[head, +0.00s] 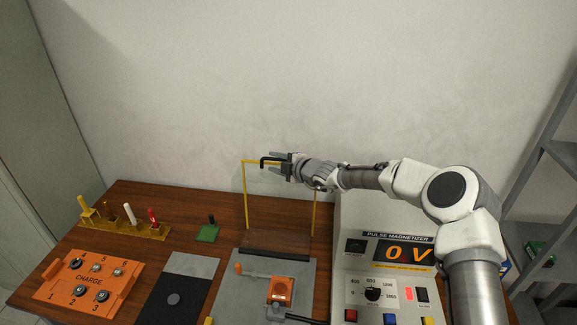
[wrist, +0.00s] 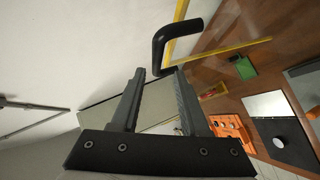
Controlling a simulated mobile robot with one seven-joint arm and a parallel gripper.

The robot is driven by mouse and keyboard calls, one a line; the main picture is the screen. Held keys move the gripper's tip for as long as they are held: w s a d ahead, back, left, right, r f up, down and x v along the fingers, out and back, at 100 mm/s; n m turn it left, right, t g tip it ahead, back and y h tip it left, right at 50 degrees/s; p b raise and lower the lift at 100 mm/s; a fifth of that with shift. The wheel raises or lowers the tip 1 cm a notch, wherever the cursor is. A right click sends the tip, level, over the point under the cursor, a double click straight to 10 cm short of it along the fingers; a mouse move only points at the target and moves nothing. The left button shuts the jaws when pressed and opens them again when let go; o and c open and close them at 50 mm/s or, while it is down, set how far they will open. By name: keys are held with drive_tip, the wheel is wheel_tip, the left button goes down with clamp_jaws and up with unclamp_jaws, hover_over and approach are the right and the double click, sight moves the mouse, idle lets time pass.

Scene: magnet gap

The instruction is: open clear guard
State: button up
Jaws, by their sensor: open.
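The clear guard (head: 280,210) stands upright behind the grey fixture plate, a see-through panel with a yellow frame. Its lower edge meets a black strip (head: 275,253). A black bent handle (head: 265,160) sits at its top edge; it also shows in the wrist view (wrist: 172,42), just beyond my fingertips. My gripper (head: 279,165) is beside the handle at the top of the guard. The head view does not show clearly whether a finger touches the handle.
The pulse magnetizer (head: 384,282) reads 0 V and stands right of the guard, under my arm. An orange clamp (head: 281,290) is on the grey plate (head: 235,310). Left are an orange CHARGE block (head: 90,282), a tool rack (head: 125,230) and a green piece (head: 208,234).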

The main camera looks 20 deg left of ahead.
drive_tip(key=b+v, duration=0.3)
drive_tip(key=v, duration=1.4)
drive_tip(key=shift+d, duration=0.15)
